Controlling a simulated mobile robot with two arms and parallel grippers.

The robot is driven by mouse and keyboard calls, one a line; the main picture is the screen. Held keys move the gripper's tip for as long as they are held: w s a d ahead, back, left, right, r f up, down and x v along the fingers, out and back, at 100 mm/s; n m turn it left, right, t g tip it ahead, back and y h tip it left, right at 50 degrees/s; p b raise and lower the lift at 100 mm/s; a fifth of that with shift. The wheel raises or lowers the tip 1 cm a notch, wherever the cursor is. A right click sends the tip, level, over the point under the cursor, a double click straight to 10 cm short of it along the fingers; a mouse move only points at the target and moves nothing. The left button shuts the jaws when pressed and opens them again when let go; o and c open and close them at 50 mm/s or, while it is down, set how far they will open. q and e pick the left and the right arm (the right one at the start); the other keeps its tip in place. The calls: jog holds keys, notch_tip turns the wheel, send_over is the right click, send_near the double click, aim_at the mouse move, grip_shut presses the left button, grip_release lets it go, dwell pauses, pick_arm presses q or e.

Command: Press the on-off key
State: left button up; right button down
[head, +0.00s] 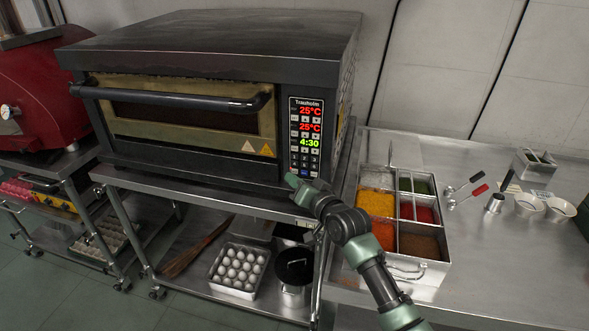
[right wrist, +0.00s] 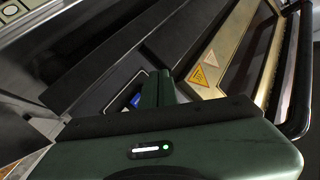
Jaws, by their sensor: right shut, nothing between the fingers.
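The black deck oven (head: 210,35) stands on a steel stand, its door closed. Its control panel (head: 306,135) is at the right of the front, with two red 25°C readouts and a green 4:30. A small blue key (head: 304,172) shows at the panel's bottom; the lettering is too small to tell if it is the on-off key. Blue also shows in the right wrist view (right wrist: 135,100), beside the fingers. My right gripper (head: 292,180) is shut and empty, its tips at the panel's lower left edge. I cannot tell if they touch. My left gripper is out of view.
The oven's handle bar (head: 170,97) sticks out left of the panel. A steel counter (head: 480,270) at the right holds a tray of coloured ingredients (head: 430,272), bowls and utensils. A red oven (head: 45,90) stands at the left. Eggs and pots sit on the shelf below.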

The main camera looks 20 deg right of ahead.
jog(key=s+a+p, duration=0.1)
jog(key=s+p, duration=0.1)
jog(key=s+a+p, duration=0.1)
jog(key=s+a, duration=0.1)
jog(key=shift+p, duration=0.4)
jog(key=shift+d, duration=0.1)
dwell(0.7)
